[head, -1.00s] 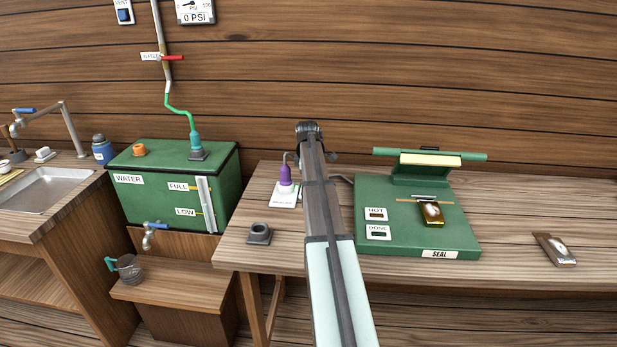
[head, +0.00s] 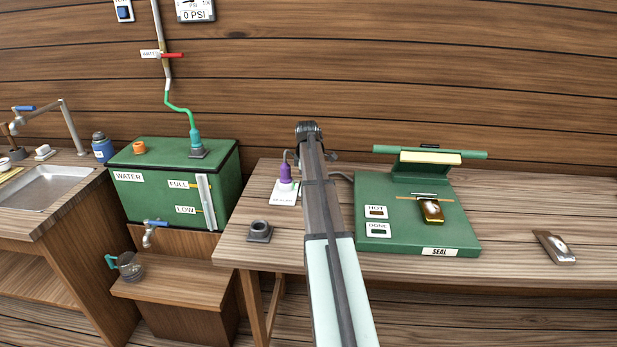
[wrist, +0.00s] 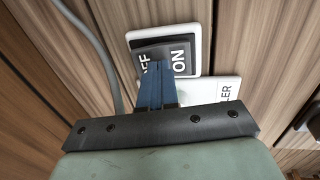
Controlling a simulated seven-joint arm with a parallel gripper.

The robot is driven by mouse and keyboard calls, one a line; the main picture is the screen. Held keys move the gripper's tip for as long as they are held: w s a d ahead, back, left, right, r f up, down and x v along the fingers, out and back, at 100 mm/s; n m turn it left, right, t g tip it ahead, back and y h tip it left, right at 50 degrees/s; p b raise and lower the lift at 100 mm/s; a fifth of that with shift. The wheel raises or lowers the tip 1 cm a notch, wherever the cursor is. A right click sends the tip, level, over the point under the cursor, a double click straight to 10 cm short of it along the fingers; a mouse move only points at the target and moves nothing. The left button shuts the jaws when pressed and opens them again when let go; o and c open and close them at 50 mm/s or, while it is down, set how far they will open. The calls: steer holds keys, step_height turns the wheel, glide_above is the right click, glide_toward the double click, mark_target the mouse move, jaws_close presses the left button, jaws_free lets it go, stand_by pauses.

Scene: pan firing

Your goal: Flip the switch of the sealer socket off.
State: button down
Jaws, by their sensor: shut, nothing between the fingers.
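The sealer socket (head: 284,196) is a white plate on the bench with a purple plug (head: 285,174) in it. In the wrist view, the dark rocker switch (wrist: 182,53) sits in a white frame, marked OFF on the left and ON on the right. Part of a label ending in "ER" (wrist: 226,92) lies beside it. My gripper (wrist: 160,58) is shut and empty, its blue fingertips at the rocker, between the two words and nearer OFF. Whether they touch, and which side is pressed, I cannot tell. In the head view my arm hides the gripper and switch.
The green sealer (head: 465,226) stands right of my arm, with HOT and DONE lamps and a gold pouch (head: 432,210) on it. A grey cable (wrist: 100,50) runs left of the switch. A grey fitting (head: 259,231) stands near the bench's front left edge.

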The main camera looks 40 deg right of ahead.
steer(key=shift+r, duration=0.1)
step_height(320, 180, up, 14)
steer(key=s+a, duration=0.2)
steer(key=shift+f, duration=0.2)
stand_by(0.4)
steer(key=d+y, duration=0.1)
steer(key=d+t+y, duration=0.1)
steer(key=d, duration=0.1)
steer(key=s+d+y, duration=0.1)
steer(key=d, duration=0.1)
steer(key=shift+r, duration=0.35)
stand_by(0.6)
steer(key=shift+f, duration=0.1)
steer(key=x, duration=1.2)
steer(key=shift+w+d, duration=0.1)
steer(key=shift+d, duration=0.05)
steer(key=shift+w+d+f, duration=0.1)
steer(key=shift+d+f, duration=0.05)
steer(key=shift+f, duration=0.75)
